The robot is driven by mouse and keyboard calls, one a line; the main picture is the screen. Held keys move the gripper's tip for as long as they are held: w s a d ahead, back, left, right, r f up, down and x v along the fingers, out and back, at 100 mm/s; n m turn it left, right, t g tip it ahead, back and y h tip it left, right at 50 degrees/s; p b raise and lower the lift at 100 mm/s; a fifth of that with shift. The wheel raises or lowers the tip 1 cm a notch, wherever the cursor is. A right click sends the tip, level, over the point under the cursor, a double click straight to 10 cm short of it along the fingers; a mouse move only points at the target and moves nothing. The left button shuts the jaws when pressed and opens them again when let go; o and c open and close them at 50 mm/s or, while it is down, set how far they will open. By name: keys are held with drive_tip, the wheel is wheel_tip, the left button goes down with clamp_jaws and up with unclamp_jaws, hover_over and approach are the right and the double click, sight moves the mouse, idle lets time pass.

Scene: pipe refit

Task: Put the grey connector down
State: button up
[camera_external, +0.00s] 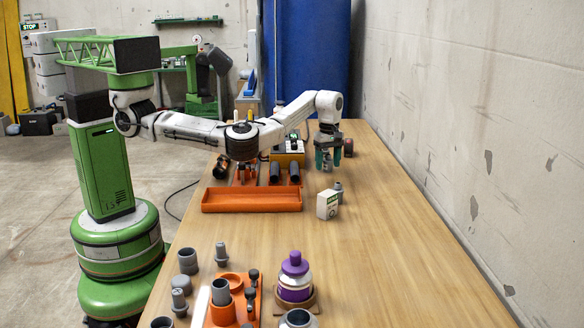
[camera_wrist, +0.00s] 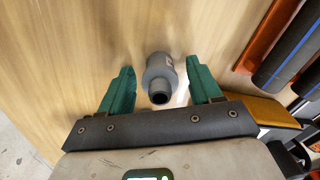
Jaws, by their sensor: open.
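The grey connector (camera_wrist: 160,78) is a short stepped cylinder with an open narrow end. In the wrist view it is between the two green fingers of my gripper (camera_wrist: 162,92). The fingers are open, with a small gap showing on each side of it. It appears to stand upright on the wooden table. In the external view my gripper (camera_external: 328,160) points down over the far part of the table, and the connector cannot be made out clearly between the fingers there.
A white box (camera_external: 327,205) and another grey fitting (camera_external: 338,187) stand nearer the camera. A purple-capped bottle (camera_external: 294,280) stands in front. The table's right side is clear.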

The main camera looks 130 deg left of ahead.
sight(329, 155)
wheel_tip(329, 155, up, 12)
drive_tip(key=p, duration=0.3)
drive_tip(key=shift+f, duration=0.1)
drive_tip(key=shift+w, duration=0.1)
idle(0.3)
